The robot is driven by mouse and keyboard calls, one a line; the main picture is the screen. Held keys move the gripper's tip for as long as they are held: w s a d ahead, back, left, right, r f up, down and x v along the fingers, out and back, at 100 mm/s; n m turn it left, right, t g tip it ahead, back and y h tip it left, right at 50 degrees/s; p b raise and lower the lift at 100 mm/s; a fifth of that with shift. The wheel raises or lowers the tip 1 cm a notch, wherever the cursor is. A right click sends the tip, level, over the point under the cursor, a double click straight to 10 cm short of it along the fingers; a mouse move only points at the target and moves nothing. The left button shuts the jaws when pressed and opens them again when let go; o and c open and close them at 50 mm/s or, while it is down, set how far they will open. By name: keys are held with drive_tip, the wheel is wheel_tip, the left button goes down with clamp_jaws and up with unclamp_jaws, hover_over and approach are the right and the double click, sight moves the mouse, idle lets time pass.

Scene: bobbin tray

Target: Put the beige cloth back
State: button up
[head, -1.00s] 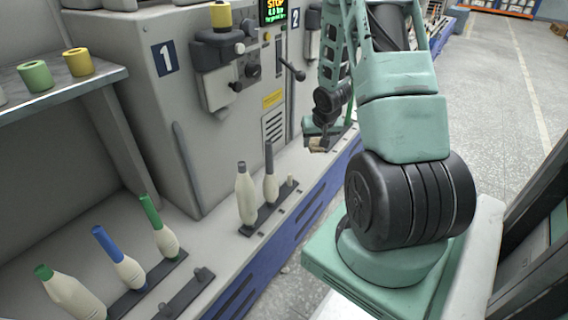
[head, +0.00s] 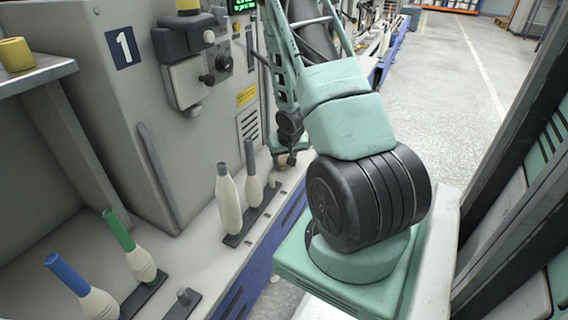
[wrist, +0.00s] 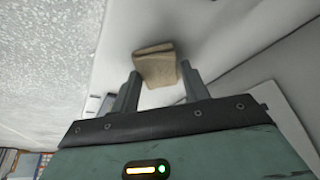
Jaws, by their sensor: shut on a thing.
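The beige cloth (wrist: 155,66) is a small folded pad. In the wrist view it sits between the two fingers of my gripper (wrist: 157,88), which is shut on it. A pale flat surface lies behind the cloth in that view. In the head view my gripper (head: 284,160) is small and partly hidden at the end of the arm, low beside the machine's front ledge. Only a small tan bit of the cloth shows there. I cannot tell whether the cloth touches the surface.
Bobbins with grey tops (head: 229,204) stand on a dark holder on the ledge near my gripper. Bobbins with green (head: 138,256) and blue (head: 88,293) tops stand at the front left. The grey machine (head: 150,130) rises behind. The floor (head: 445,75) at right is open.

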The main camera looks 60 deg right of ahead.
drive_tip(key=shift+f, duration=0.35)
drive_tip(key=shift+f, duration=0.2)
drive_tip(key=o, duration=0.9)
drive_tip(key=p+v, duration=0.5)
drive_tip(key=v, duration=0.7)
drive_tip(key=shift+w+r, duration=0.1)
drive_tip(key=shift+r, duration=0.15)
